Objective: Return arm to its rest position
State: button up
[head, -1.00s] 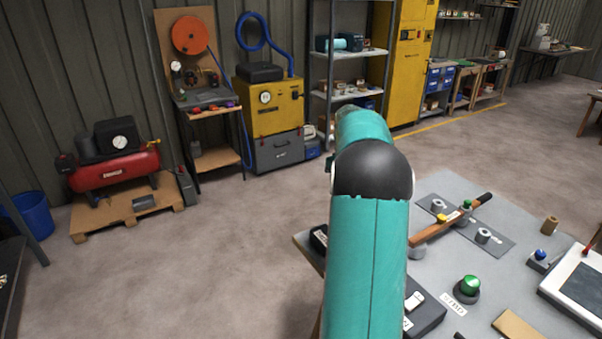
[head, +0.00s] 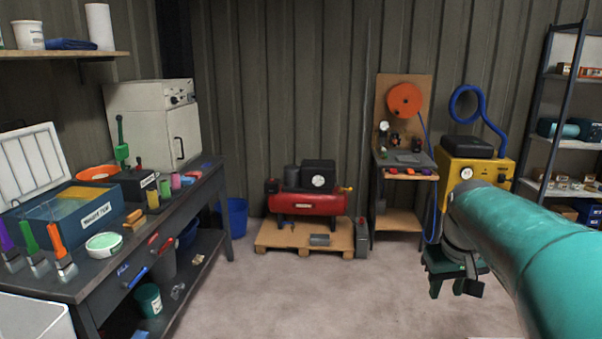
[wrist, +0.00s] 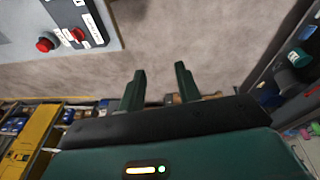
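My teal arm reaches in from the right edge of the head view. My gripper (head: 455,284) is at its far end, with dark green fingers pointing down in front of the yellow machine. In the wrist view my gripper (wrist: 160,78) shows two fingers standing apart with only floor between them. It is open and empty, and no object touches the fingers.
A dark workbench (head: 75,285) with a blue tank (head: 60,215) and brushes stands at left. A red compressor (head: 308,203) on a pallet, a yellow machine (head: 470,178) and shelving (head: 560,145) line the back. The middle floor is clear.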

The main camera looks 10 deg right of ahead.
jog(key=s+a+f+n+t+y, duration=0.1)
jog(key=s+a+f+t, duration=0.2)
jog(key=s+a, duration=1.1)
jog(key=a, duration=0.4)
jog(key=shift+a+f, duration=0.2)
jog(key=shift+f, duration=0.2)
jog(key=shift+s+d, duration=0.1)
jog(key=shift+d, duration=0.1)
